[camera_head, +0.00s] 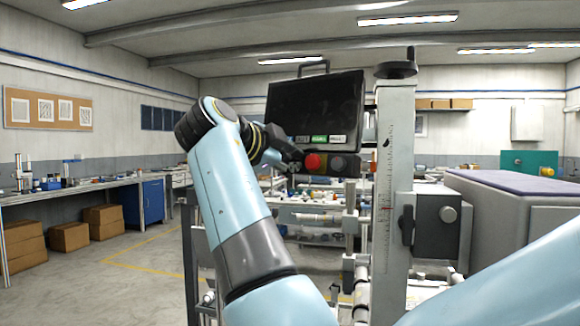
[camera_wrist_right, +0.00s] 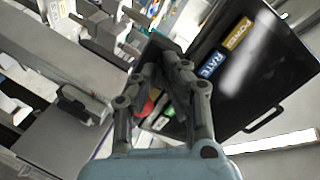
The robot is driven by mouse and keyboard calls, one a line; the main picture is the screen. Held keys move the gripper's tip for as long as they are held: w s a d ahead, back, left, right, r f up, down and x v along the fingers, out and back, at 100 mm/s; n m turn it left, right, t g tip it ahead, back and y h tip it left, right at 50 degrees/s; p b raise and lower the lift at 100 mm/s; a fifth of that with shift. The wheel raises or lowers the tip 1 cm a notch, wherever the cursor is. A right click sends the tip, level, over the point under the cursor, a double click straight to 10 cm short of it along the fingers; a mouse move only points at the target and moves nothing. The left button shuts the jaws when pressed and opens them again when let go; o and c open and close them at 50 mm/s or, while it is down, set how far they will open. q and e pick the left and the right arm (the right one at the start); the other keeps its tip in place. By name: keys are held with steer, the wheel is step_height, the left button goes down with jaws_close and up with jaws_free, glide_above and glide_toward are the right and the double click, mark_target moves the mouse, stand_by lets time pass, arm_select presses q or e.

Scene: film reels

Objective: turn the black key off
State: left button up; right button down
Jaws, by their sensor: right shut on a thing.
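My right gripper (camera_head: 291,160) is at the front of the small control box under the black screen, just left of the red button (camera_head: 314,162). In the right wrist view its fingers (camera_wrist_right: 177,68) are closed together on a dark part at the box. This part appears to be the black key, but the fingers hide nearly all of it, so its turn angle cannot be told. The red button also shows beside the fingers in the wrist view (camera_wrist_right: 149,106). My left gripper is not in view.
The black screen (camera_head: 315,105) stands right above the box, with small labels along its lower edge. A grey upright post (camera_head: 394,190) with a scale and a black handwheel (camera_head: 396,69) stands close on the right. Open floor (camera_head: 120,275) lies to the left.

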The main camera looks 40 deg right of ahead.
steer(key=n+p, duration=0.1)
steer(key=n, duration=0.4)
steer(key=n+p, duration=0.2)
steer(key=n, duration=0.4)
steer(key=shift+w+r+g, duration=0.15)
steer(key=shift+r+g, duration=0.05)
steer(key=shift+g, duration=0.1)
stand_by(0.4)
steer(key=c, duration=1.5)
jaws_free()
steer(key=shift+f, duration=0.1)
